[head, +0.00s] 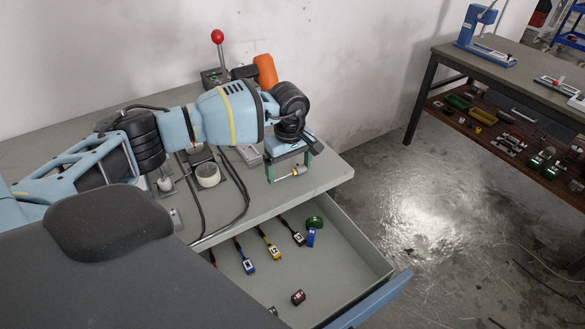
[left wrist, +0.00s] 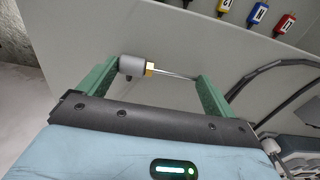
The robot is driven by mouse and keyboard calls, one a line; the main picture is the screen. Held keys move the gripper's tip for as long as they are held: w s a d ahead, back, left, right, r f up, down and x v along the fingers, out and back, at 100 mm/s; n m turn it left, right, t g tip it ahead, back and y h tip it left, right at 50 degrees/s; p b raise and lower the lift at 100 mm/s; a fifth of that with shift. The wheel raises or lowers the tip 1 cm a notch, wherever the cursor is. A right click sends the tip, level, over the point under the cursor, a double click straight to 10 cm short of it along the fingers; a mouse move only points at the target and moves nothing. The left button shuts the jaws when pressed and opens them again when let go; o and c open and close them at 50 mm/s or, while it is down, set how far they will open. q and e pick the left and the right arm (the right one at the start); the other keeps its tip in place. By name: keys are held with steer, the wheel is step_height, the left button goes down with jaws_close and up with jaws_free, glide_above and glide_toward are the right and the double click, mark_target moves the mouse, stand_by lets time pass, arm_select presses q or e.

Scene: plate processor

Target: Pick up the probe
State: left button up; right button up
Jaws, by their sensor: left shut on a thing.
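The probe (head: 298,171) has a grey cylindrical body, a gold collar and a thin metal rod. My left gripper (head: 289,172) is shut on it above the right end of the grey workbench. In the left wrist view the probe (left wrist: 131,66) lies crosswise between the two green fingers (left wrist: 158,74), its grey body at the left finger and its rod reaching toward the right one. It looks clear of the bench surface, though the exact height is hard to tell. My right gripper is not in view.
A red-knobbed lever (head: 217,37) and an orange object (head: 265,71) stand behind my arm.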

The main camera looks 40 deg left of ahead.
mark_target(290, 175)
arm_select(q)
steer(key=shift+r, duration=0.65)
step_height(290, 175, up, 2)
steer(key=shift+s+d+r, duration=0.1)
steer(key=s+d+r, duration=0.1)
steer(key=s+d, duration=0.9)
steer(key=s, duration=0.2)
steer(key=shift+r+b, duration=0.2)
steer(key=shift+b, duration=0.1)
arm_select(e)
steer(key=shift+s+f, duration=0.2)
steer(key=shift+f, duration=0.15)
arm_select(q)
steer(key=shift+d+f, duration=0.1)
steer(key=shift+d, duration=0.05)
